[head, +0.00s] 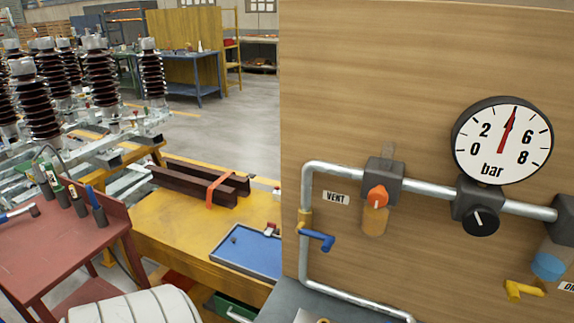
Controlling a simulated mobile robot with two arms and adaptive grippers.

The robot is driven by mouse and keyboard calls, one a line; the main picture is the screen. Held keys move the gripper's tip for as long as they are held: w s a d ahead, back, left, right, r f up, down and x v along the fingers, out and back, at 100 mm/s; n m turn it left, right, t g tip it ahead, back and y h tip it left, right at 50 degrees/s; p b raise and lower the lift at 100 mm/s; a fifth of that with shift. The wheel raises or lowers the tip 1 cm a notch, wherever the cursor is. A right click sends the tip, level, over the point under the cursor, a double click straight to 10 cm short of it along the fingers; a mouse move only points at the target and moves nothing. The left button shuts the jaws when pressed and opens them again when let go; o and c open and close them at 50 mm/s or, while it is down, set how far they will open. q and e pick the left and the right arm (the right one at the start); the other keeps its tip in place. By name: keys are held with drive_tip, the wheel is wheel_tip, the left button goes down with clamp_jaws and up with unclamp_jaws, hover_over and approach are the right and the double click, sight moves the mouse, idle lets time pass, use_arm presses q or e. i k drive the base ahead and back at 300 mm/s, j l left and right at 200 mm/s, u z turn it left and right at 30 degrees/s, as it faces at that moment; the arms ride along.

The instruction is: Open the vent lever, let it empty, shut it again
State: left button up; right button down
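The vent lever (319,240) is a blue handle on a brass valve (304,218) on the vertical pipe at the left of the wooden panel (400,60). It sticks out to the right, across the pipe. A white VENT label (336,198) is above it. The round pressure gauge (502,140), marked bar, is at the upper right. Its red needle points almost straight up, between 2 and 6.
An orange knob (377,195) and a black knob (481,221) sit along the upper pipe. A yellow lever (524,290) is at the lower right, beside a cut-off label. Left of the panel stand a yellow bench (185,225) and a red table (50,250).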

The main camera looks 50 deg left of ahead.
sight(328, 240)
drive_tip(key=i+j+u, duration=0.1)
drive_tip(key=u, duration=1.35)
